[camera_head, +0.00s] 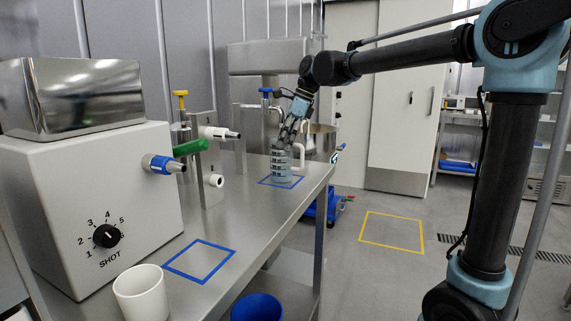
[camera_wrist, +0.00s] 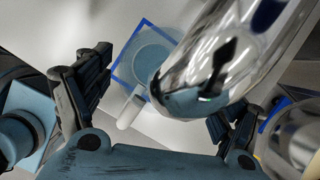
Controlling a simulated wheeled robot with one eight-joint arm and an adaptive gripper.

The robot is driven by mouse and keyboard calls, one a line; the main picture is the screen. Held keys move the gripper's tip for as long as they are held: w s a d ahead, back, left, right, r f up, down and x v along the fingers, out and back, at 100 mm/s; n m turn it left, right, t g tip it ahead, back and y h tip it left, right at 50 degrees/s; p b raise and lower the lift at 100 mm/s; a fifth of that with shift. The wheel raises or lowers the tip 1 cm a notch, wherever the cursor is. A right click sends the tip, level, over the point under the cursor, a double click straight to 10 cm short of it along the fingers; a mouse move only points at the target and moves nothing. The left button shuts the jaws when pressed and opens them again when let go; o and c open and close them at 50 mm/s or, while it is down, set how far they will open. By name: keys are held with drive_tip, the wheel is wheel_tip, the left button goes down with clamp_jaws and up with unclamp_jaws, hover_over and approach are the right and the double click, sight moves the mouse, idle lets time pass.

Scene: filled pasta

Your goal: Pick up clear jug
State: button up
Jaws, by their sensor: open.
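The clear jug (camera_head: 281,166) stands upright on the steel bench inside the far blue square. It looks bluish with darker bands, and a pale handle shows on its right. My gripper (camera_head: 289,131) is just above the jug, pointing down, with nothing held. In the wrist view my gripper (camera_wrist: 163,100) has its fingers spread wide. There the jug (camera_wrist: 150,57) appears as a round bluish shape in the blue square, with its handle toward me. A shiny metal spout covers part of it. I cannot tell whether a finger touches the jug.
The metal spout (camera_wrist: 218,62) hangs close between my fingers. A dispenser (camera_head: 267,58) stands behind the jug. Nearer on the bench are valves, an empty blue square (camera_head: 201,260), a white cup (camera_head: 142,293) and a machine with a dial (camera_head: 105,236). Open floor lies right.

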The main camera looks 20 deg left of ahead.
drive_tip(key=shift+c, duration=0.6)
drive_tip(key=c, duration=1.7)
